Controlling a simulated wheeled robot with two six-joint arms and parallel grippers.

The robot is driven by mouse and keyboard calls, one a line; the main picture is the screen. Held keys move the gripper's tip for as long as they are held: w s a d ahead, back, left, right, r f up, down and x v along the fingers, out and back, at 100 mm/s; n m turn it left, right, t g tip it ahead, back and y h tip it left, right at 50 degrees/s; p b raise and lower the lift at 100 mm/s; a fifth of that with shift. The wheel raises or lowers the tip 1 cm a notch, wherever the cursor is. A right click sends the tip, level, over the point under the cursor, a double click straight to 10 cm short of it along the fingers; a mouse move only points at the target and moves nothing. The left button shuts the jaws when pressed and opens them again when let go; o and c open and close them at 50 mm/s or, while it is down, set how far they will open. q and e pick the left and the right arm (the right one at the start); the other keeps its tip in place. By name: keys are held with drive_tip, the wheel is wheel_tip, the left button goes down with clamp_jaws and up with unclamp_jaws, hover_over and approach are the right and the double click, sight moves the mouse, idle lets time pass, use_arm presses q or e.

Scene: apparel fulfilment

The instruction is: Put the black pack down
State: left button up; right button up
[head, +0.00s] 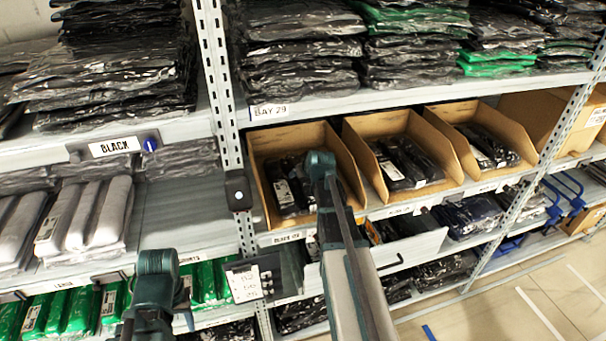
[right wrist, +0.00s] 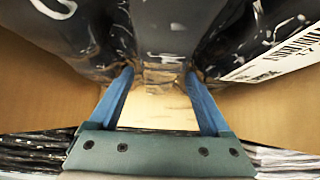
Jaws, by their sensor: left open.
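Black packs in clear film with white labels (head: 290,187) lie in the left cardboard bin (head: 260,150) of the middle shelf. In the right wrist view, dark shiny packs (right wrist: 95,35) fill the top, with a white barcode label at the right. My right gripper (right wrist: 160,82) has its two blue fingers apart, close below these packs, with bare cardboard between them. In the head view my right arm reaches to this bin and hides part of it; its fingers are not clear there. My left gripper (head: 183,308) is open and low at the left, in front of the lower shelf.
Two more cardboard bins (head: 425,130) with dark packs stand to the right. Stacks of black and green packs fill the shelf above. A shelf upright (head: 215,85) stands left of the bins. White and green packs lie at left. Floor shows at lower right.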

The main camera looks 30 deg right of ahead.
drive_tip(key=shift+r, duration=0.15)
drive_tip(key=shift+s+r+p, duration=0.2)
drive_tip(key=shift+r+p, duration=0.05)
drive_tip(key=shift+p, duration=0.15)
drive_tip(key=p+v, duration=0.8)
drive_tip(key=v, duration=0.3)
drive_tip(key=shift+s+a+r, duration=0.1)
drive_tip(key=shift+s+r, duration=0.05)
drive_tip(key=shift+r, duration=0.05)
drive_tip(key=shift+s+f, duration=0.1)
drive_tip(key=shift+f, duration=0.05)
